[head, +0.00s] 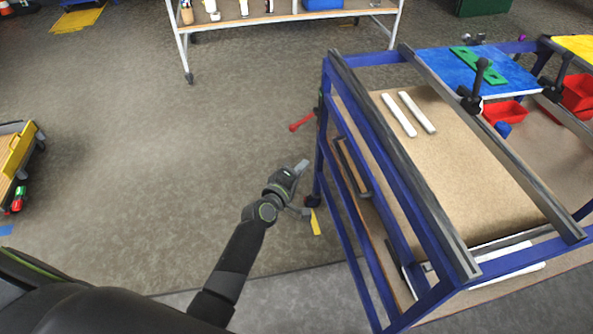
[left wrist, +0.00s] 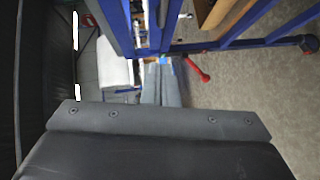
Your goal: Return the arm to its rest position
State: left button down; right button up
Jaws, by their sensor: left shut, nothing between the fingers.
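My left arm reaches in from the bottom left of the head view, over the floor. My left gripper (head: 303,168) is shut and empty, just left of the blue-framed workbench (head: 420,292). In the left wrist view its fingers (left wrist: 161,68) are together, with the bench's blue frame (left wrist: 128,35) beyond them. I cannot tell whether the gripper touches the bench. My right gripper is in neither view.
The bench carries two white bars (head: 399,115) and a blue board (head: 478,70). A red-handled tool (head: 301,122) shows beside its left legs. A white-framed table (head: 285,17) stands at the back and a yellow cart (head: 15,160) at the left. Open floor lies between them.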

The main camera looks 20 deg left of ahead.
pick_arm(q)
jog(key=s+a+f+m+g+y, duration=0.1)
jog(key=s+a+f+m+g, duration=0.25)
jog(key=s+f, duration=1)
jog(key=s+a+f+m+g+y, duration=0.25)
jog(key=s+a+f+g, duration=0.2)
jog(key=s+f, duration=0.9)
jog(key=s+a+f+m+g, duration=0.2)
jog(key=s+f, duration=0.5)
jog(key=s, duration=0.6)
jog(key=s+a+f+m+g, duration=0.3)
jog(key=s+f, duration=0.5)
jog(key=s, duration=0.4)
jog(key=shift+s+a+m+g+y, duration=0.35)
jog(key=shift+m+g+y, duration=0.1)
jog(key=shift+m+g, duration=0.55)
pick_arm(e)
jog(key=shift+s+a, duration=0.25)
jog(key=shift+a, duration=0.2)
